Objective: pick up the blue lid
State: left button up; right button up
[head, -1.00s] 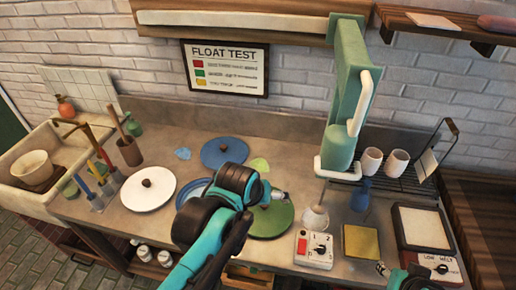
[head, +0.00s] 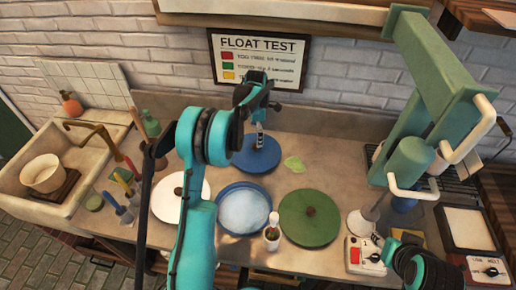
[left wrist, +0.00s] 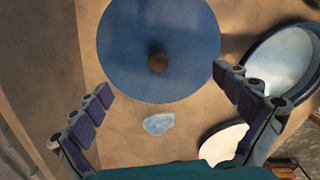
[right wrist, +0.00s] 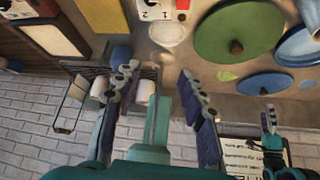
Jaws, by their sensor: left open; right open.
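The blue lid (head: 262,166) is a flat disc with a brown knob, lying on the counter below the sign. My left gripper (head: 260,138) is over it in the head view and hides its knob. In the left wrist view the blue lid (left wrist: 160,30) faces the camera, and its round knob (left wrist: 157,62) shows between the spread fingers. My left gripper (left wrist: 161,84) is open and empty. My right gripper (right wrist: 160,76) is open and empty, away from the lid. The right wrist view shows the blue lid (right wrist: 265,84) at its right side.
A blue-rimmed basin (head: 243,209) stands just in front of the lid. A white lid (head: 165,200) lies to the left and a green lid (head: 305,228) to the right. A small bottle (head: 272,233) stands near the front. A green press (head: 430,100) rises at the right.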

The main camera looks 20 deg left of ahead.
aim_at(255, 145)
pick_arm(q)
jog(key=f, duration=0.2)
jog(key=shift+a+f+b, duration=0.2)
jog(key=shift+f+b, duration=0.15)
jog(key=shift+f, duration=0.05)
notch_tip(255, 145, down, 5)
jog(key=shift+w+f+b, duration=0.1)
jog(key=shift+f+b, duration=0.1)
jog(key=shift+b, duration=0.7)
jog(key=shift+r, duration=0.1)
jog(key=shift+c, duration=0.3)
grip_shut()
